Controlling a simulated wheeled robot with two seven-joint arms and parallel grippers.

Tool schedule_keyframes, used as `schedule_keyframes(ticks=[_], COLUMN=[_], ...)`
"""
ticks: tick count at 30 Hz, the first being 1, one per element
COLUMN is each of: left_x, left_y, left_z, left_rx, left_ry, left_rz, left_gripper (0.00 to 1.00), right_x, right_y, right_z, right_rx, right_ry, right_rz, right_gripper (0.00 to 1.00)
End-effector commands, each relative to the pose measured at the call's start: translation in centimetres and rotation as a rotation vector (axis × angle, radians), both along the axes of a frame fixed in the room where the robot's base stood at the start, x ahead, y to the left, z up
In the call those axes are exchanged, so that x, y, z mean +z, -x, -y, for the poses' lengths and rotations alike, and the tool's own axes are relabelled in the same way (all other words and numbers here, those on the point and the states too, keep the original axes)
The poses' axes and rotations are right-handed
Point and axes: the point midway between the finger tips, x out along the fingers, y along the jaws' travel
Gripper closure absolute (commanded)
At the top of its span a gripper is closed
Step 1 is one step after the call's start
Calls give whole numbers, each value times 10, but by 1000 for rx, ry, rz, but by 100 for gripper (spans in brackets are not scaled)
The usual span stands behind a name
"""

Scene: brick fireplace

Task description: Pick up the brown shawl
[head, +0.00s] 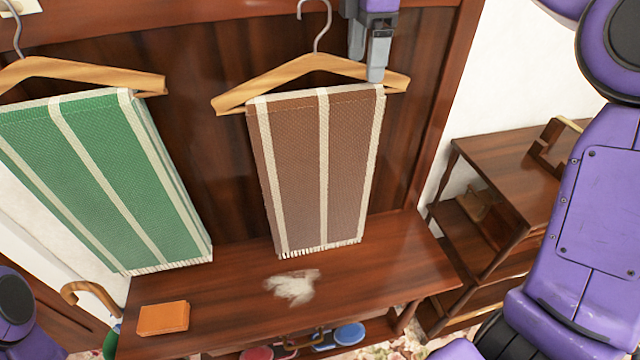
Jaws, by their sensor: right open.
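The brown shawl (300,165) has cream stripes and hangs folded over a wooden hanger (290,80), in the middle of the head view. My right gripper (376,70) is at the top, by the right end of that hanger and the shawl's upper right corner. It is open and points down, and it overlaps part of the hanger. I cannot tell whether it touches the hanger or the shawl. My left gripper is not in view; only a bit of my left arm shows at the lower left edge.
A green striped shawl (95,165) hangs on another hanger at left. Below is a wooden bench (400,265) with an orange box (163,318) and a pale fluffy patch (292,286). A wooden shelf unit (510,165) stands at right. A cane handle (88,293) shows at lower left.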

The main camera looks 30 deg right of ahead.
Motion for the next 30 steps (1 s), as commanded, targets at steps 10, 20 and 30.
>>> schedule_keyframes(ticks=[10,20,30], left_x=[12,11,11], left_y=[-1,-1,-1], left_z=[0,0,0], left_rx=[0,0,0], left_ry=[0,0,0], left_rz=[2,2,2], left_gripper=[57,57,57], right_x=[-52,-52,-52], right_y=[-7,-6,-6], right_z=[2,-1,-1], right_rx=[-5,-4,-4], right_ry=[-4,-1,-2], right_rz=[-7,-6,-6], right_gripper=[15,57,100])
